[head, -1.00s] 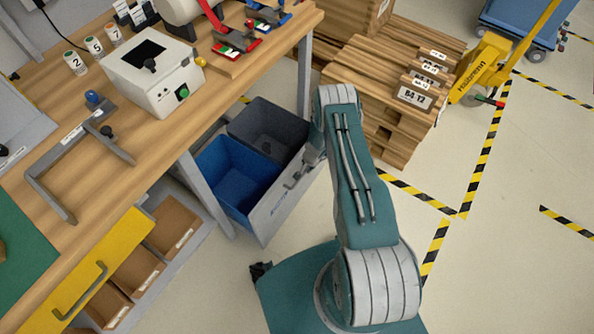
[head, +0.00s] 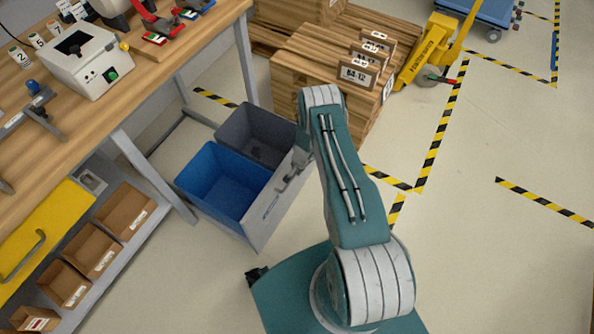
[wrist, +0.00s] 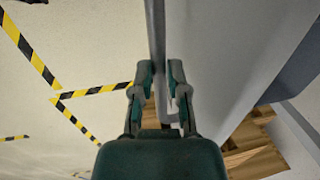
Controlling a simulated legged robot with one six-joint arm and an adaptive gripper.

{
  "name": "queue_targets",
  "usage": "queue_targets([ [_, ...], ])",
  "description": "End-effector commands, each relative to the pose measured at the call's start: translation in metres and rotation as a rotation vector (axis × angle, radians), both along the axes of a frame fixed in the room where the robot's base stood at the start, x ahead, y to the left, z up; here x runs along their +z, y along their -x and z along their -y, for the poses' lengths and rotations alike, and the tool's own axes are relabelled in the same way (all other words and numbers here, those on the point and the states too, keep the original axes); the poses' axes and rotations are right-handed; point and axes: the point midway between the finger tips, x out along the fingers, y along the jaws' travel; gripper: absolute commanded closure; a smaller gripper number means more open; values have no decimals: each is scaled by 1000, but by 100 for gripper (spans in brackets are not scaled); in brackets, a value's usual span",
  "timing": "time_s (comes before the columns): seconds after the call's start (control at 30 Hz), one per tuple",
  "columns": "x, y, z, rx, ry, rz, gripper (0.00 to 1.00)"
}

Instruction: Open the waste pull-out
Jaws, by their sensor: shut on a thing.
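The waste pull-out (head: 272,204) has a light grey front panel and stands out from under the workbench. A blue bin (head: 222,182) and a dark grey bin (head: 258,136) sit behind its front and look empty. My gripper (head: 291,172) is at the front panel, partly hidden by my arm in the head view. In the wrist view my gripper (wrist: 160,88) is shut on the bar handle (wrist: 156,40) of the pull-out. The grey front panel (wrist: 222,50) fills the right of that view.
The workbench (head: 190,55) with its leg (head: 150,172) stands to the left.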

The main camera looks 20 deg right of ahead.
Motion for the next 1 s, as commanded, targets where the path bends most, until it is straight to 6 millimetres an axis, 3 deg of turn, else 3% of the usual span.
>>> queue_targets([
  [0.5, 0, 0, 1, -2, 2, 2, 100],
  [0.53, 0, 0, 1, -2, 2, 2, 72],
  [0.6, 0, 0, 1, -2, 2, 2, 46],
  [1.0, 3, 0, 1, -1, 1, 2, 46],
])
